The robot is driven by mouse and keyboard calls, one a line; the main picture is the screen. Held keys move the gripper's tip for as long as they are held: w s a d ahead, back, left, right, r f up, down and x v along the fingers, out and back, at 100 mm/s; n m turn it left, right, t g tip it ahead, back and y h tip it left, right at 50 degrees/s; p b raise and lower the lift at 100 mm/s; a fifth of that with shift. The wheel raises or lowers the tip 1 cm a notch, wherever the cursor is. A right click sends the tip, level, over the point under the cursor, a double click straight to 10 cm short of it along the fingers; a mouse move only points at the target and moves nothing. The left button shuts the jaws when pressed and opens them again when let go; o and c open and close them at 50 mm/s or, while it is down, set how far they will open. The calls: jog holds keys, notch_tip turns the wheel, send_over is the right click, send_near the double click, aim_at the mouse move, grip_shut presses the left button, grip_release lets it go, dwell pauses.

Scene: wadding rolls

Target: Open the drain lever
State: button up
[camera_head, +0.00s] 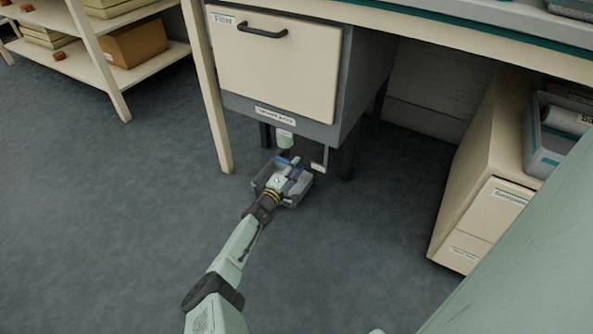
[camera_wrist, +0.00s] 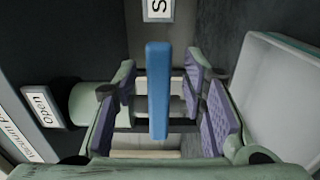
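The blue drain lever (camera_wrist: 158,90) stands upright in the wrist view, its upper end near a white label with an "S" (camera_wrist: 158,9). A white "Open" label (camera_wrist: 40,104) is at the left. My gripper (camera_wrist: 163,100) has its purple-padded fingers apart on both sides of the lever, with visible gaps, so it is open and not clamped. In the head view, a small blue part of the lever (camera_head: 283,160) shows beside my gripper (camera_head: 290,170), low under the cream-fronted cabinet (camera_head: 275,65). My gripper hides most of the lever there.
A grey tray (camera_head: 264,187) sits on the floor under my gripper, below the pale drain fitting (camera_head: 285,138). A table leg (camera_head: 208,95) stands left of the cabinet. A drawer unit (camera_head: 490,215) is at the right. The floor around the tray is clear.

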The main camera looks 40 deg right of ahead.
jog(key=shift+w+d, duration=0.25)
jog(key=shift+d, duration=0.35)
jog(key=shift+c, duration=0.4)
grip_shut()
